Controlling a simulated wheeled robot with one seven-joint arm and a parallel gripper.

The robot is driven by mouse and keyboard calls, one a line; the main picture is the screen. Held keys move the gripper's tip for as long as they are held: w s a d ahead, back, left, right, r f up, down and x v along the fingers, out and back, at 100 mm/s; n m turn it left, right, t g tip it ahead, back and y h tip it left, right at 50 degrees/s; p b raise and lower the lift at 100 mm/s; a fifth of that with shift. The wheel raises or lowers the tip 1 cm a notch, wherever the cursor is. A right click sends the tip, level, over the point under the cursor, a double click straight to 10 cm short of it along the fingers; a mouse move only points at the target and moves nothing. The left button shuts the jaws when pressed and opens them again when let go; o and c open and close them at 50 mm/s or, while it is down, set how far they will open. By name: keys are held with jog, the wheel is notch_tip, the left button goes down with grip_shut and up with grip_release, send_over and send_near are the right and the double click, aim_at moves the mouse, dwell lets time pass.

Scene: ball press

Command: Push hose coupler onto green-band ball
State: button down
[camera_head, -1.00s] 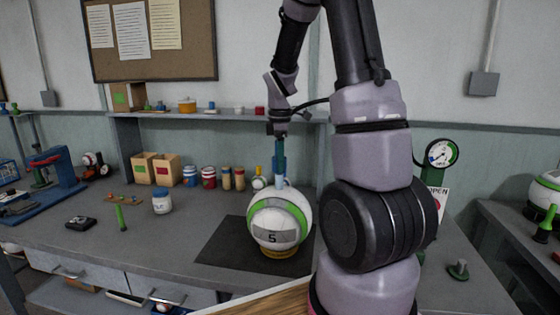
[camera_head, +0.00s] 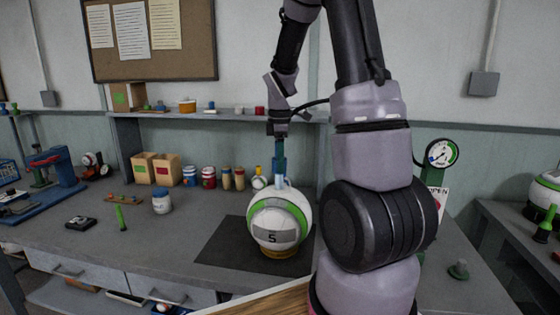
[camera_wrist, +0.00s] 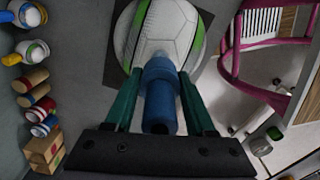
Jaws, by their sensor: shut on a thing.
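The green-band ball (camera_head: 278,224), white with a green band and a grey patch marked 5, sits on a yellow ring (camera_head: 280,252) on the dark mat. In the wrist view the ball (camera_wrist: 165,35) lies just beyond my fingertips. My gripper (camera_head: 279,160) is above the ball, pointing down. It is shut on the blue hose coupler (camera_wrist: 160,95), which lies between the two green fingers. The coupler's lower end is at the top of the ball. Whether it is seated on the ball's valve is hidden from both views.
The dark mat (camera_head: 225,245) lies on the grey bench. Cans and cardboard boxes (camera_head: 155,168) line the back. A gauge (camera_head: 441,153) stands right, behind my arm.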

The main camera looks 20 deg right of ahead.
jog(key=shift+f, duration=2)
jog(key=shift+c, duration=0.8)
grip_release()
jog(key=shift+r, duration=0.1)
notch_tip(320, 180, up, 10)
jog(key=shift+r, duration=0.25)
jog(key=s+a+r+m+t+y, duration=0.1)
jog(key=s+a+r+m+t, duration=0.2)
jog(key=s+r+m, duration=0.4)
jog(key=s+a+r+m+t+y, duration=0.1)
jog(key=s+a+r+m+t, duration=0.3)
jog(key=s+m, duration=0.7)
notch_tip(320, 180, up, 3)
jog(key=shift+s+a+f, duration=0.15)
jog(key=shift+s+a, duration=0.35)
jog(key=shift+s, duration=0.4)
